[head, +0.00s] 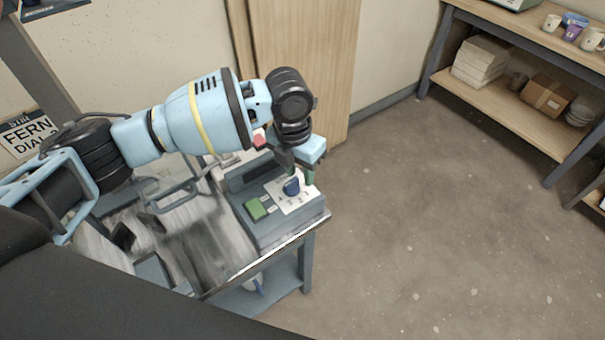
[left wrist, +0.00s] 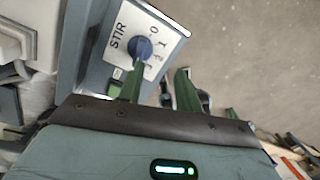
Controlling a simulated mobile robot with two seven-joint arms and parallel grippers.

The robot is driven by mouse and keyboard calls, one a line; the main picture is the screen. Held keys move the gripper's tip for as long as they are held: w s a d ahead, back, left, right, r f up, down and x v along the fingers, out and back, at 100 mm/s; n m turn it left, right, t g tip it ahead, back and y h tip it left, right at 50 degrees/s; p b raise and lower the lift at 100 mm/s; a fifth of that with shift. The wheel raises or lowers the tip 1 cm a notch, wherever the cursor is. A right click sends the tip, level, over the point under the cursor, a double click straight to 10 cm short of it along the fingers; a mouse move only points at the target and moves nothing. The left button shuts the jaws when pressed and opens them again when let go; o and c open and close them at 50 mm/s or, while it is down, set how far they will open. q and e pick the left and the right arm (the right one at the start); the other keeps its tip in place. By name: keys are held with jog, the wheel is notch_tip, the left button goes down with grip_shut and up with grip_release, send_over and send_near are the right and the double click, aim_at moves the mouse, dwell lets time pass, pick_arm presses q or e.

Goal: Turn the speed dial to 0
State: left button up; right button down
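The speed dial is a blue knob (head: 292,187) on a white plate on the sloping face of a grey control box (head: 284,226). In the left wrist view the knob (left wrist: 140,48) sits beside the word STIR, with small marks around it, one of them a 0. I cannot tell which mark it points to. My left gripper (head: 298,168) is just above the dial. One fingertip overlaps the knob's lower edge in the left wrist view; contact is unclear. My right gripper is out of view.
A green button (head: 256,208) is left of the dial on the box, and a red part (head: 259,138) lies behind. The box stands at the right end of a bench. A wooden shelf (head: 508,108) with mugs and boxes is at the right. The floor between is clear.

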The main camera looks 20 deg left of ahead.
aim_at(292, 181)
pick_arm(q)
jog(key=a+r+m, duration=0.1)
jog(key=w+a+r+y, duration=0.1)
jog(key=shift+w+a+r+m, duration=0.1)
jog(key=shift+w+r+m, duration=0.2)
jog(key=shift+r+m, duration=0.1)
jog(key=shift+f+b, duration=0.3)
jog(key=shift+f, duration=3.65)
grip_shut()
